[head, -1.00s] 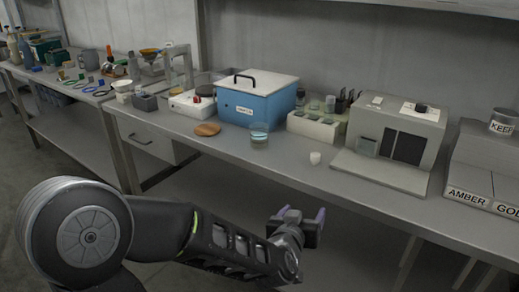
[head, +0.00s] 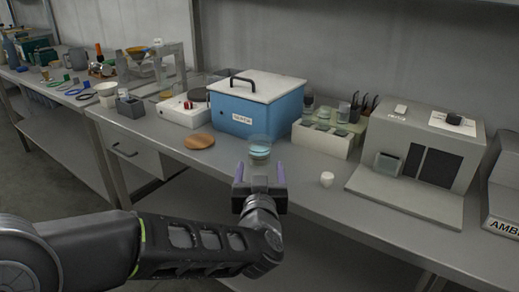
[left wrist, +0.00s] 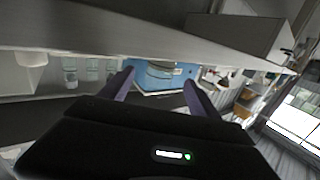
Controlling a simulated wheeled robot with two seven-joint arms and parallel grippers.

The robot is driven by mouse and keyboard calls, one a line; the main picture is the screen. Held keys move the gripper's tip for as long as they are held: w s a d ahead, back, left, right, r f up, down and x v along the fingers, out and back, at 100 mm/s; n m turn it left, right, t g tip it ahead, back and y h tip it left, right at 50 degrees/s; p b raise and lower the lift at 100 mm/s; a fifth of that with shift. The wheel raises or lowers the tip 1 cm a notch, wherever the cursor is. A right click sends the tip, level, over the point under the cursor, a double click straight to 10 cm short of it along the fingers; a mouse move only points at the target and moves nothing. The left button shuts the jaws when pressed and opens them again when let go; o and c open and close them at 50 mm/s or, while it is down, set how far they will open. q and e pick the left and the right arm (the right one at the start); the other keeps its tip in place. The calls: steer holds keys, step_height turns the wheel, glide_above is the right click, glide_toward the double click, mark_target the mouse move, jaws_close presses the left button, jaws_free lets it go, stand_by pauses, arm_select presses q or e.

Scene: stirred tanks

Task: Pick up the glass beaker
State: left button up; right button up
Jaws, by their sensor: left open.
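The glass beaker (head: 260,147) is clear with some pale blue-tinted liquid low in it. It stands upright near the front edge of the bench, in front of the blue box. My left gripper (head: 259,173) is open and empty, just in front of the beaker, with its two fingers pointing toward it. In the left wrist view the beaker (left wrist: 160,70) shows between and beyond the open fingers (left wrist: 158,92), apart from them. My right gripper is in neither view.
On the bench (head: 225,165) a round wooden disc (head: 199,141) lies left of the beaker and a small white cup (head: 327,179) stands to its right. The blue lidded box (head: 257,106) is behind. A pale rack (head: 326,136) and a grey machine (head: 422,152) stand farther right.

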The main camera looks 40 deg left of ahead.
mark_target(259, 160)
arm_select(q)
steer(key=shift+p+x, duration=0.5)
steer(key=shift+x, duration=0.7)
steer(key=shift+w+a+f, duration=0.1)
steer(key=x, duration=0.2)
steer(key=b+x, duration=0.1)
steer(key=x, duration=0.1)
steer(key=shift+a+f, duration=0.15)
steer(key=shift+f, duration=0.05)
steer(key=shift+w+a, duration=0.3)
steer(key=shift+w, duration=0.15)
steer(key=shift+r, duration=0.1)
steer(key=shift+c, duration=0.2)
jaws_close()
